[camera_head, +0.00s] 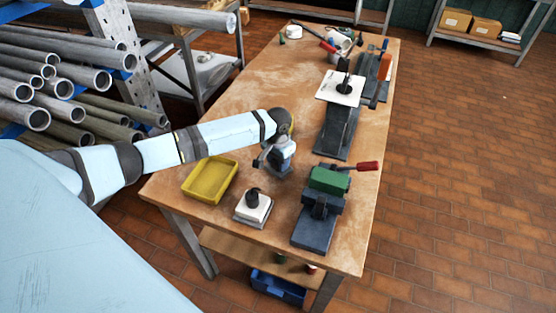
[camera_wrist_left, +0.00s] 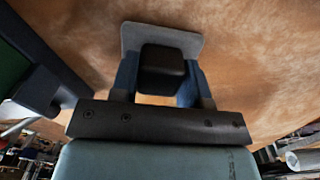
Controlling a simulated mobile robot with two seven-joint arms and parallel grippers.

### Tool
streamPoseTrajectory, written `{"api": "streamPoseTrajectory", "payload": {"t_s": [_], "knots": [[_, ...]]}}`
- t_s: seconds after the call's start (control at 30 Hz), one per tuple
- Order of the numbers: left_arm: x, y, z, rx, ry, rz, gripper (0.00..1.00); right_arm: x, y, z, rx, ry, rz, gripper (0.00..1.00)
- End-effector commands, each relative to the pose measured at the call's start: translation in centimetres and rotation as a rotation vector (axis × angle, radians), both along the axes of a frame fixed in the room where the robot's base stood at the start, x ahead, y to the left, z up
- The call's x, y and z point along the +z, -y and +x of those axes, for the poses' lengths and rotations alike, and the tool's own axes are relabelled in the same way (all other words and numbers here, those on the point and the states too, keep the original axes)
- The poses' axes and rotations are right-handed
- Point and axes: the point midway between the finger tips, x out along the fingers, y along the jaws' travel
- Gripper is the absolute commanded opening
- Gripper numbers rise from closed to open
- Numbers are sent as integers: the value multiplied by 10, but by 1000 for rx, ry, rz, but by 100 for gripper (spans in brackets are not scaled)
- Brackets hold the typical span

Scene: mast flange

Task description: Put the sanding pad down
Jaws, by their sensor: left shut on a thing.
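My left gripper (camera_head: 275,160) is over the middle of the workbench, beyond the yellow tray. In the left wrist view its two blue fingers (camera_wrist_left: 160,85) are shut on either side of the black, block-shaped grip of the sanding pad (camera_wrist_left: 164,68). The pad's flat grey plate shows behind the grip, with the brown bench top beyond it. In the head view the gripper largely hides the held pad, and I cannot tell whether the plate touches the bench. My right gripper is not in view.
The workbench (camera_head: 267,88) carries a yellow tray (camera_head: 210,180), a white square block with a black knob (camera_head: 257,208), and a dark vise (camera_head: 314,234) with a green block (camera_head: 329,180). A white plate (camera_head: 341,88) lies further back. Bare bench top lies beyond the gripper.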

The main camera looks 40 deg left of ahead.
Motion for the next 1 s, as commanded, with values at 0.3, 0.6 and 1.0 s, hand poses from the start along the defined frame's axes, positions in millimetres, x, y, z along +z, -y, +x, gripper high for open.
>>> {"api": "streamPoseTrajectory", "payload": {"t_s": [0.3,0.6,1.0], "knots": [[-3,0,0,0,0,0,53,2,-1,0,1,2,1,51],[-2,0,0,0,0,0,67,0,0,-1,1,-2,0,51],[53,0,1,-1,3,0,67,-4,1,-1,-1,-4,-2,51]]}}
